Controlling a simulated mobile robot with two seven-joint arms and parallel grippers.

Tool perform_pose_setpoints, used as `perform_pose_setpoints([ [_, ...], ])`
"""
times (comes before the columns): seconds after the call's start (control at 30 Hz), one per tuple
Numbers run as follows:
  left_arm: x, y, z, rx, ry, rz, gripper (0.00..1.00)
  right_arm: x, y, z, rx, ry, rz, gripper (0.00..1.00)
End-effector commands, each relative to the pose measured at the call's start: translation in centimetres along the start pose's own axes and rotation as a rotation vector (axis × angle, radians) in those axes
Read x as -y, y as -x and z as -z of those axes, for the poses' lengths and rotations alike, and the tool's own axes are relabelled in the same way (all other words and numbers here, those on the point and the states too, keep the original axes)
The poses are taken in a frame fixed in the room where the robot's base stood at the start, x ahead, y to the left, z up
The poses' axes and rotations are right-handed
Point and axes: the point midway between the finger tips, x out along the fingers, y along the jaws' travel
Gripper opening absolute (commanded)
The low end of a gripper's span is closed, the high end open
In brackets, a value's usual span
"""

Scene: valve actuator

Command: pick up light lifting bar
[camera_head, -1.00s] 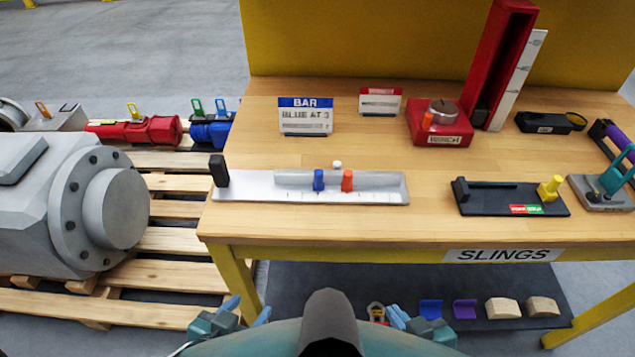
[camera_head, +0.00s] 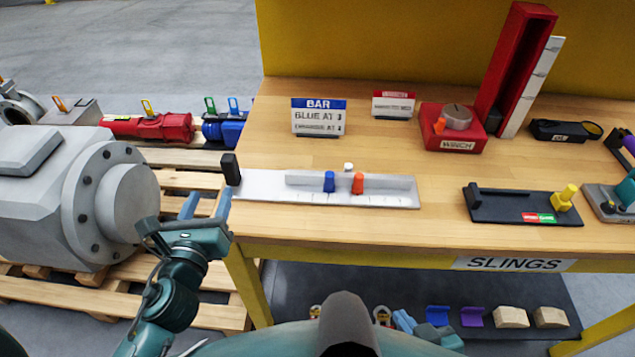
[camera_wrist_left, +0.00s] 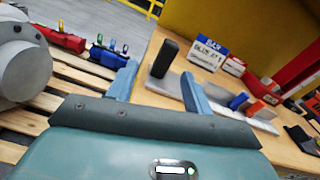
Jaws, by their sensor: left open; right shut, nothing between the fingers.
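A pale grey bar (camera_head: 270,190) with a black upright block (camera_head: 231,169) at its left end lies along the front of the wooden bench. A blue slider (camera_head: 329,182) and an orange slider (camera_head: 358,184) stand on it. I cannot tell for sure that this is the light lifting bar. My left gripper (camera_head: 207,204) is open and empty, left of the black block and off the bench's left edge. In the left wrist view the black block (camera_wrist_left: 165,58) appears between the spread fingers (camera_wrist_left: 160,72), beyond them. My right gripper (camera_head: 404,321) is shut and empty, low before the bench.
A BAR sign (camera_head: 318,117), a red winch box (camera_head: 453,128) and a black tray (camera_head: 510,206) stand on the bench (camera_head: 400,237). A large grey flanged machine (camera_head: 95,200) sits on a pallet at left. The lower shelf holds several small blocks.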

Motion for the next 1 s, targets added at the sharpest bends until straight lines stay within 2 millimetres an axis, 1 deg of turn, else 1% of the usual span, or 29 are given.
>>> perform_pose_setpoints([
  [0.03, 0.6, -0.1, -0.6, 0.018, -0.064, 0.011, 0.51, 0.0, 0.0, 0.0, 0.000, 0.000, 0.000, 0.00],
  [0.1, 1.3, -0.1, -1.0, 0.036, -0.135, 0.021, 0.51, 0.0, 0.0, 0.0, 0.000, 0.000, 0.000, 0.00],
  [0.17, 1.6, -0.2, -1.3, 0.047, -0.174, 0.026, 0.51, 0.0, 0.0, 0.0, 0.000, 0.000, 0.000, 0.00],
  [0.27, 1.9, -1.1, -1.6, 0.056, -0.205, 0.029, 0.51, 0.0, 0.0, 0.0, 0.000, 0.000, 0.000, 0.00],
  [0.5, 2.0, -5.2, -1.8, 0.056, -0.206, 0.030, 0.51, 0.0, 0.0, 0.0, 0.000, 0.000, 0.000, 0.00],
  [0.6, 2.0, -6.4, -1.8, 0.054, -0.204, 0.030, 0.51, 0.0, 0.0, 0.0, 0.000, 0.000, 0.000, 0.00],
  [0.77, 2.0, -7.4, -1.8, 0.052, -0.203, 0.029, 0.51, 0.0, 0.0, 0.0, 0.000, 0.000, 0.000, 0.00],
  [1.0, 1.8, -10.9, -1.8, 0.054, -0.202, 0.028, 0.51, 0.0, 0.0, 0.0, 0.000, 0.000, 0.000, 0.00],
])
